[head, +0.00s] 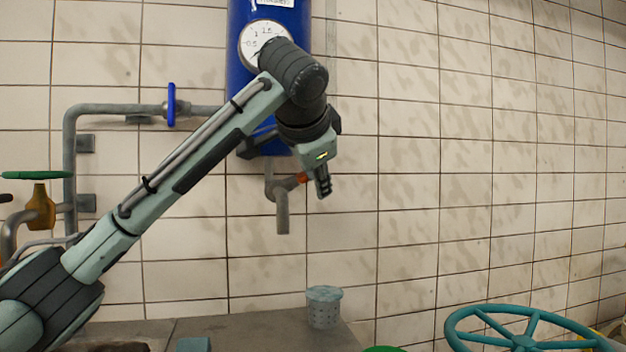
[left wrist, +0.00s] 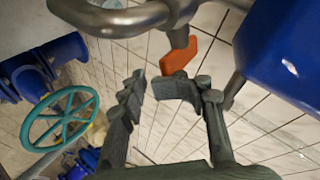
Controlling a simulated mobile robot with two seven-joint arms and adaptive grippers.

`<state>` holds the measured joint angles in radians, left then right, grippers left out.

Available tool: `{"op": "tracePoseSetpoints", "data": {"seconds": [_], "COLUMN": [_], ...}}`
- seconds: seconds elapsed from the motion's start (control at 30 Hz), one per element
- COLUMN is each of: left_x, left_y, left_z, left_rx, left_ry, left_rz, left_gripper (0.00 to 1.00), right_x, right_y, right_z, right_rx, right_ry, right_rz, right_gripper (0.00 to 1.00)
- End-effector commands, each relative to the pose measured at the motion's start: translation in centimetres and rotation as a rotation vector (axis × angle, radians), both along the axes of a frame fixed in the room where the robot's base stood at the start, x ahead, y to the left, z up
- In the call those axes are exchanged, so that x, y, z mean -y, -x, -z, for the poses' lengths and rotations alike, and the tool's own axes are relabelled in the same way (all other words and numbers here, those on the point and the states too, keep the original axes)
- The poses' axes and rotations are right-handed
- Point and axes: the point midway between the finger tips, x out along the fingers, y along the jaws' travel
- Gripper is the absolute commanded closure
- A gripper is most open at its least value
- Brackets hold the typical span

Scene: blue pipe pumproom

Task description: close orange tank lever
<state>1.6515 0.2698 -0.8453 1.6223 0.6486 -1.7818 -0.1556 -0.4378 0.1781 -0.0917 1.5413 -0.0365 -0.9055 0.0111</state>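The orange lever (head: 303,178) shows as a small piece beside the grey outlet pipe (head: 283,208) under the blue tank (head: 238,100). In the left wrist view the orange lever (left wrist: 186,56) is an angled flat handle below a grey pipe (left wrist: 130,17), close to the blue tank (left wrist: 285,55). My left gripper (head: 322,190) is just right of the lever in the head view and partly covers that area. In the left wrist view my left gripper (left wrist: 157,87) is open and empty, with the lever just beyond its fingertips. Contact cannot be told. My right gripper is not in view.
A perforated grey cup (head: 323,307) stands on a grey ledge (head: 260,332) below. A teal handwheel (head: 515,338) is at the lower right. A pipe with a blue handle (head: 171,105) and a brass valve (head: 41,206) are at the left. The tiled wall at right is clear.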

Motion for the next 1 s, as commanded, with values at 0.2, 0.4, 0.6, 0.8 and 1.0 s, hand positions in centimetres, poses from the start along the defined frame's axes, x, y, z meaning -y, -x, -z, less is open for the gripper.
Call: {"op": "tracePoseSetpoints", "data": {"seconds": [0.2, 0.4, 0.6, 0.8, 1.0], "left_x": [0.2, 0.2, 0.2, 0.3, 0.2], "left_y": [1.5, 2.2, 2.3, 2.3, 2.3], "left_z": [-0.3, -0.5, -0.6, -0.6, -0.6], "left_rx": [0.003, 0.003, 0.003, 0.002, 0.003], "left_ry": [0.000, 0.001, 0.001, 0.001, 0.001], "left_rz": [-0.001, -0.003, -0.003, -0.002, -0.003], "left_gripper": [0.69, 0.69, 0.69, 0.69, 0.69], "right_x": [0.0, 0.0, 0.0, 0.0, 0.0], "right_y": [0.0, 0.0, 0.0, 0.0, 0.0], "right_z": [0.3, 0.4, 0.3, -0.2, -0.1], "right_rx": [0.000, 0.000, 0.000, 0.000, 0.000], "right_ry": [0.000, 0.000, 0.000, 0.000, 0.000], "right_rz": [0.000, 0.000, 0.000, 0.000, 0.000], "right_gripper": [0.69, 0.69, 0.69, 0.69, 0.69]}}
